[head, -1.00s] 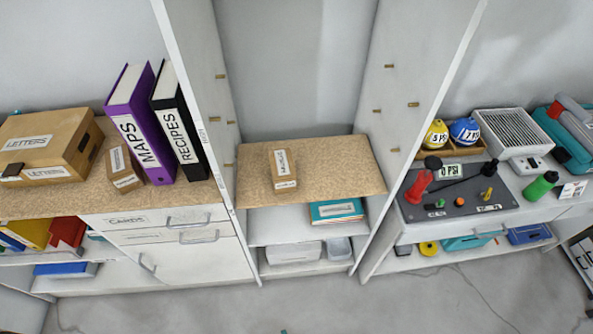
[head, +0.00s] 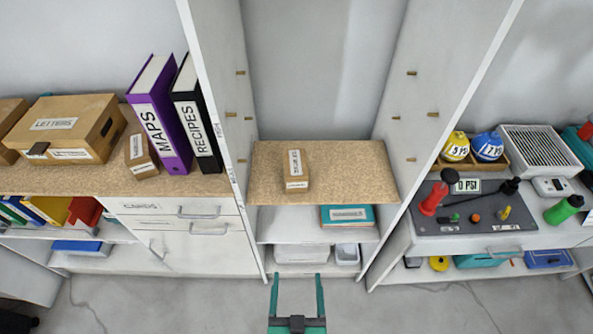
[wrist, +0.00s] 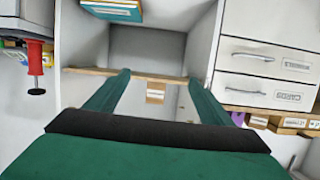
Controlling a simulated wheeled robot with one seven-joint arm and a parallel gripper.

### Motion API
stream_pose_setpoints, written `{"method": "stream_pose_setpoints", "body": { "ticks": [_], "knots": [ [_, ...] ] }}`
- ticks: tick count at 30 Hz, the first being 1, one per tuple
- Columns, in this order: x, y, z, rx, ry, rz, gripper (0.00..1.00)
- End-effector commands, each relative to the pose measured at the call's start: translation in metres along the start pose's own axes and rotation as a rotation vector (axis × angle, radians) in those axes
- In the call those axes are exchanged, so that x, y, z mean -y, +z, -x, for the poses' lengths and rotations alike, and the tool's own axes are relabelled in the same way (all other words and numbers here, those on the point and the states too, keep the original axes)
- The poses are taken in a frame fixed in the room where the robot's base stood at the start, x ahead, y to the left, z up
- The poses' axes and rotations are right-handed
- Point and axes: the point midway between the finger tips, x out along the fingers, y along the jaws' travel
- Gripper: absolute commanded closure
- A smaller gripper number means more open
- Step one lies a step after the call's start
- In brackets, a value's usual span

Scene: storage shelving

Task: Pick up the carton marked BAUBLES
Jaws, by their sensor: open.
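A small brown carton (head: 304,173) with a white label stands alone on the cork-topped shelf (head: 345,180) of the middle bay. Its label looks like BAUBLES, but the print is too small to read surely. In the wrist view, which appears upside down, the carton (wrist: 155,88) shows between my fingers, at the shelf board (wrist: 90,71). My gripper (head: 297,278) is open and empty, low in front of the middle bay and apart from the carton. Its two green fingers also show in the wrist view (wrist: 160,75).
Upright panels (head: 222,130) and (head: 440,110) flank the middle bay. Another small carton (head: 141,163) stands left, beside the MAPS binder (head: 162,125) and LETTERS box (head: 70,125). A teal book (head: 347,215) lies on the shelf below. The cork around the middle carton is clear.

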Motion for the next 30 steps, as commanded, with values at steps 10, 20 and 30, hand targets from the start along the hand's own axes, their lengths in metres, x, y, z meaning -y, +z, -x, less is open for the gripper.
{"method": "stream_pose_setpoints", "body": {
  "ticks": [10,20,30],
  "knots": [
    [0.000,-0.056,-0.106,0.031,-0.023,-0.002,0.25],
    [0.000,-0.136,-0.180,0.070,-0.061,0.023,0.25],
    [0.000,-0.186,-0.207,0.099,-0.085,0.050,0.25]
  ]
}}
